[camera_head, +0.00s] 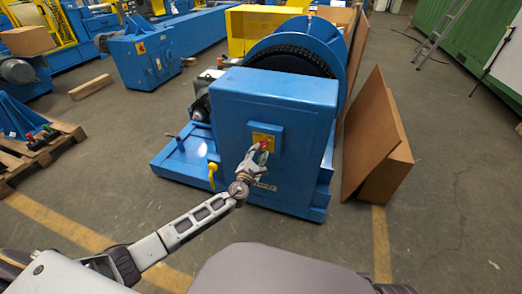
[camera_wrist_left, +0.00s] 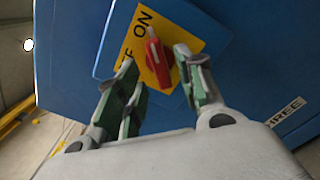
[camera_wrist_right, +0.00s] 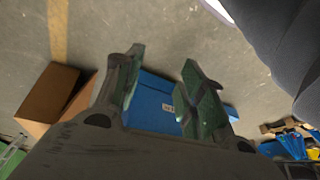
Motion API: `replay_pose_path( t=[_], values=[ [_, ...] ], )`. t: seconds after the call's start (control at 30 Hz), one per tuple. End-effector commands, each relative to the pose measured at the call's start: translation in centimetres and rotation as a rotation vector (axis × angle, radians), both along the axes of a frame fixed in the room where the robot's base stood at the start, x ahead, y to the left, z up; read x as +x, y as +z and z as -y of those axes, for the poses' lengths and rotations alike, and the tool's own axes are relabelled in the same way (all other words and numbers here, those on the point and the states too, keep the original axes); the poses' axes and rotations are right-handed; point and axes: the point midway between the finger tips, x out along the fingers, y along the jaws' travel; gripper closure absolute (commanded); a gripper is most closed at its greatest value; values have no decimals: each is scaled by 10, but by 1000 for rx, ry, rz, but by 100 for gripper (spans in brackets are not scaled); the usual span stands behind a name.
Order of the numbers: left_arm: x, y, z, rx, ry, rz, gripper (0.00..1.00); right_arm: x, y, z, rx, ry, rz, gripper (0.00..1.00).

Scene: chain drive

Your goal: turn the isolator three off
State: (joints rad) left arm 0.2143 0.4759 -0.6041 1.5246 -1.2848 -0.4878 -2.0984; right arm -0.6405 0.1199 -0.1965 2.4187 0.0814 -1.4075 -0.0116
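The isolator is a red rotary handle (camera_wrist_left: 159,60) on a yellow plate (camera_wrist_left: 190,40), fixed to the blue housing (camera_head: 275,100). In the left wrist view, one end of the handle lies near the word ON; OFF is partly hidden by a finger. The lettering THREE shows on the housing at the right. My left gripper (camera_head: 262,155) is at the front of the plate. In its wrist view its open fingers (camera_wrist_left: 160,78) stand either side of the handle's lower end; I cannot tell whether they touch it. My right gripper (camera_wrist_right: 162,85) is open and empty.
A yellow hook-like part (camera_head: 212,172) stands left of the housing. Brown boards (camera_head: 375,135) lean at its right, and a pallet (camera_head: 35,155) lies at the far left. Another blue cabinet (camera_head: 143,60) stands behind left. Floor in front is mostly clear.

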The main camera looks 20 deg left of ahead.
Motion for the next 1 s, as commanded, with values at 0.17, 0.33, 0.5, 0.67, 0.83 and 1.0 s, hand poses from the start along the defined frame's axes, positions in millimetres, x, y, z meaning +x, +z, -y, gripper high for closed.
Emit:
replay_pose_path(
  t=[0.17, 0.33, 0.5, 0.67, 0.83, 1.0],
  values=[
    [17, -1, 1, -1, 1, 0, 62, 0, -20, -3, 12, 0, 5, 60],
    [30, -1, 1, 0, 1, 0, 62, 3, -29, -6, 27, -2, 21, 60],
    [36, 0, 2, -1, 1, 1, 62, 6, -33, -8, 40, -6, 31, 60],
    [38, 0, 1, -1, 1, -1, 62, 5, -35, -10, 45, -10, 29, 60],
    [38, 0, 1, 0, 1, -1, 62, 6, -34, -10, 48, -13, 31, 60],
    [38, 0, 1, 0, 1, -1, 80, 6, -32, -10, 47, -13, 33, 60]
  ],
)
